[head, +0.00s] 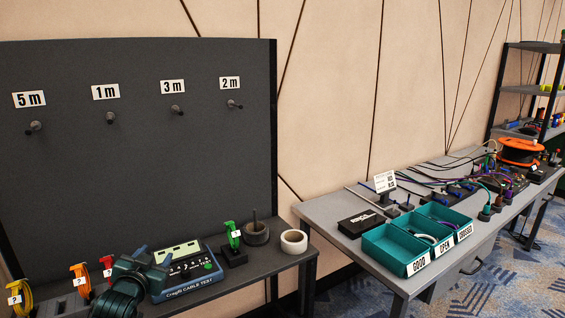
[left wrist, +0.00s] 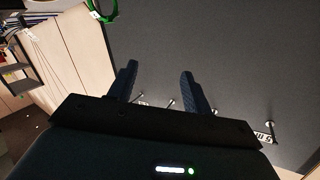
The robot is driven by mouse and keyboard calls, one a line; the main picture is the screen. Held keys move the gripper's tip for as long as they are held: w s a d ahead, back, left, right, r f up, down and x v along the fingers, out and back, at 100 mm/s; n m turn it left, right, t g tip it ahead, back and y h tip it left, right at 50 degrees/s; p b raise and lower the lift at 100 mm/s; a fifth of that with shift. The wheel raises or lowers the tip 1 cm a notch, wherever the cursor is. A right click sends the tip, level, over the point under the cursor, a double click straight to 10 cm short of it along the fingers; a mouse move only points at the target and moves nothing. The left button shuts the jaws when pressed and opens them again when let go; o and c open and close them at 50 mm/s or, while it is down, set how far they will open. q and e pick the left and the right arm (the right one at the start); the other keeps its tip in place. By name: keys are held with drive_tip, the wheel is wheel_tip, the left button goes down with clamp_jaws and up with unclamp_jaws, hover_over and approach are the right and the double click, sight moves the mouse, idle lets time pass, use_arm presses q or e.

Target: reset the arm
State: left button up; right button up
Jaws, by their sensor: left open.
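My left arm (head: 122,285) comes in at the bottom left of the head view, in front of the bench with the cable tester. Its gripper shows in the left wrist view (left wrist: 160,85) with two dark fingers spread apart and nothing between them. Behind the fingers is the dark pegboard panel, which appears upside down in that view. My right gripper is in neither view.
The cable tester (head: 184,271) lies right beside my left arm. Coloured cables on stands, a green one (head: 234,236) and a yellow one (head: 20,297), are nearby. A tape roll (head: 294,241) sits at the bench end. Teal bins (head: 389,258) stand on the right table. The panel's pegs (head: 35,127) are bare.

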use_arm(q)
drive_tip(key=s+d+f+g+h, duration=0.1)
drive_tip(key=s+d+f+g, duration=0.1)
drive_tip(key=s+d+f, duration=0.45)
drive_tip(key=s+d+f+g+h, duration=0.1)
drive_tip(key=s+d+f+h, duration=0.15)
drive_tip(key=s+f, duration=0.65)
drive_tip(key=s+d+f+g, duration=0.1)
drive_tip(key=s+d, duration=0.3)
drive_tip(key=s, duration=0.6)
drive_tip(key=s+d+f+g, duration=0.1)
drive_tip(key=s+d, duration=0.3)
drive_tip(key=s, duration=0.5)
drive_tip(key=shift+s+f+g+h, duration=0.3)
drive_tip(key=shift+s+f+h, duration=0.05)
drive_tip(key=shift+f, duration=0.15)
drive_tip(key=shift+d, duration=0.1)
